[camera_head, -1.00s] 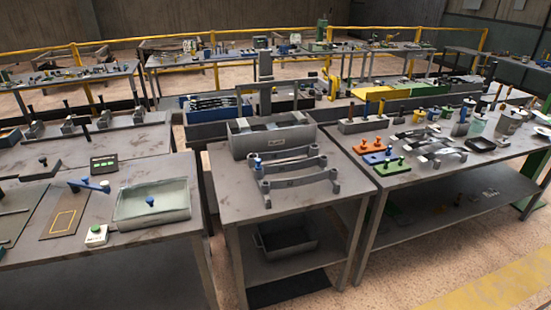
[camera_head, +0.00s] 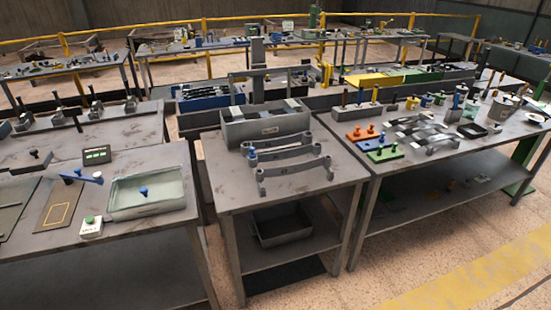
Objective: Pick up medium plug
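I cannot tell which piece is the medium plug. On the right table, orange (camera_head: 360,136), blue (camera_head: 367,146) and green (camera_head: 384,155) blocks carry small upright knob-like pieces. A blue knob (camera_head: 144,191) stands in the shallow glassy tray (camera_head: 152,208) on the left table. A blue-topped peg (camera_head: 252,156) stands at the left end of the grey spring-rack bars (camera_head: 294,173) on the middle table. Neither of my grippers is in view.
A grey bin (camera_head: 266,130) stands behind the bars on the middle table. Black strips, cups and a dark tray (camera_head: 471,130) crowd the right table. Tan floor shows in front at right.

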